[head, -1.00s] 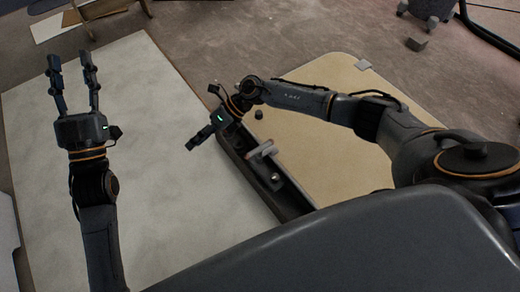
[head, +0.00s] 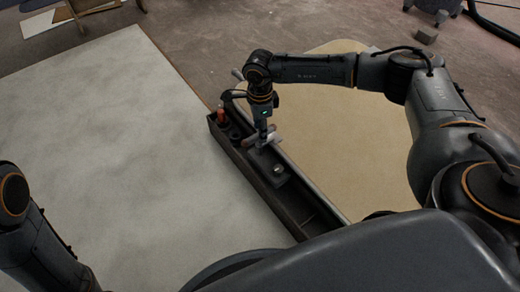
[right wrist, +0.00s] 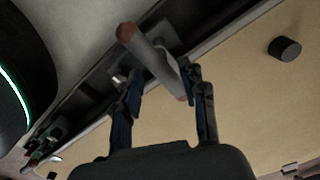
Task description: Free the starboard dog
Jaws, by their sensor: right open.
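The dog appears to be a grey lever with a brown tip (right wrist: 152,58); it shows in the right wrist view, on a plate at the dark channel beside a beige panel (right wrist: 240,90). My right gripper (right wrist: 165,80) is open, with one finger on each side of the lever's lower end; I cannot tell whether either touches it. In the head view my right gripper (head: 264,132) points down at the lever, which it partly covers. My left gripper is out of view; only its arm shows at the lower left.
The dark channel (head: 258,182) runs along the beige panel (head: 345,150). A small red-orange item (head: 221,114) stands in its far end, and a round metal fitting (head: 278,170) sits nearer. A black knob (right wrist: 285,48) stands on the panel. The pale surface (head: 110,130) at left is clear.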

